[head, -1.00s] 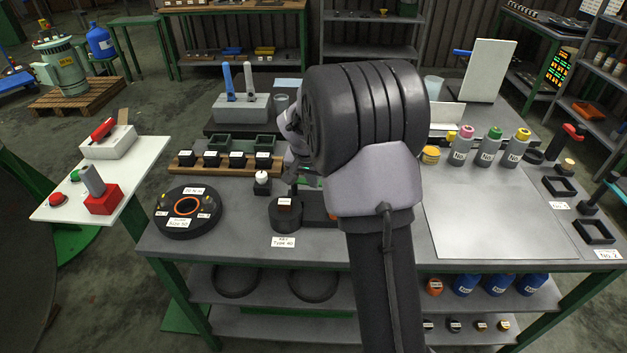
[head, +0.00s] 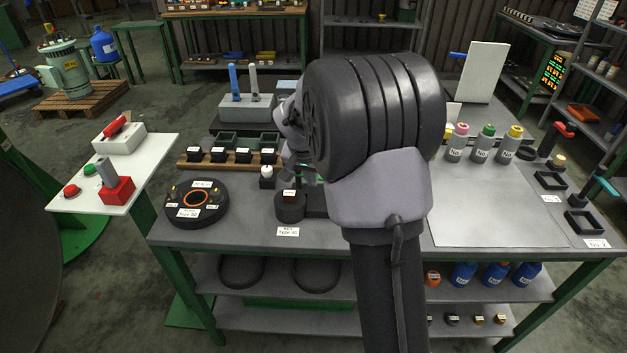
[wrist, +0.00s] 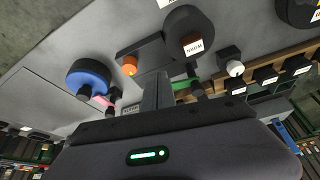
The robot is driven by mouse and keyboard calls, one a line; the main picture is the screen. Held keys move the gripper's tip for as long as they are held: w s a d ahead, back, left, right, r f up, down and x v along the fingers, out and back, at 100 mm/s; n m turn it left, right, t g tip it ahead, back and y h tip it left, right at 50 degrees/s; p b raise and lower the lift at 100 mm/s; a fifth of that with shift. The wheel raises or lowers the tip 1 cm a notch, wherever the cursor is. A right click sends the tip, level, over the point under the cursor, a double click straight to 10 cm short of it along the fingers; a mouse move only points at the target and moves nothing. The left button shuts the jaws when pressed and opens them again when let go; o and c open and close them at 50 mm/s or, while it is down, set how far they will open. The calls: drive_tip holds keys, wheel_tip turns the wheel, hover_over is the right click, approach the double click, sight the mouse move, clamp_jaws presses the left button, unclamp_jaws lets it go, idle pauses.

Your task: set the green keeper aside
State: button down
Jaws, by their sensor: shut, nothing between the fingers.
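A green piece that looks like the keeper (wrist: 181,86) shows in the wrist view, just right of my gripper's fingers and partly hidden by them. My gripper (wrist: 157,82) is shut with nothing between its fingers. I cannot tell whether the fingers touch the green piece. In the head view my arm hides most of this spot. A round dark pedestal with a small labelled block on top (head: 290,204) stands close by; it also shows in the wrist view (wrist: 190,38).
A dark block with an orange knob (wrist: 130,66) and a blue disc (wrist: 88,76) lie left in the wrist view. A white-topped post (head: 266,175) and a wooden rack of black blocks (head: 230,163) stand left of my gripper. The grey mat (head: 490,210) at right is bare.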

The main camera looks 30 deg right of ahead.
drive_tip(key=r, duration=0.1)
drive_tip(key=r+p, duration=0.1)
drive_tip(key=r, duration=0.3)
drive_tip(key=shift+s+a+r+p, duration=0.25)
drive_tip(key=shift+s+p, duration=0.1)
drive_tip(key=shift+p, duration=0.05)
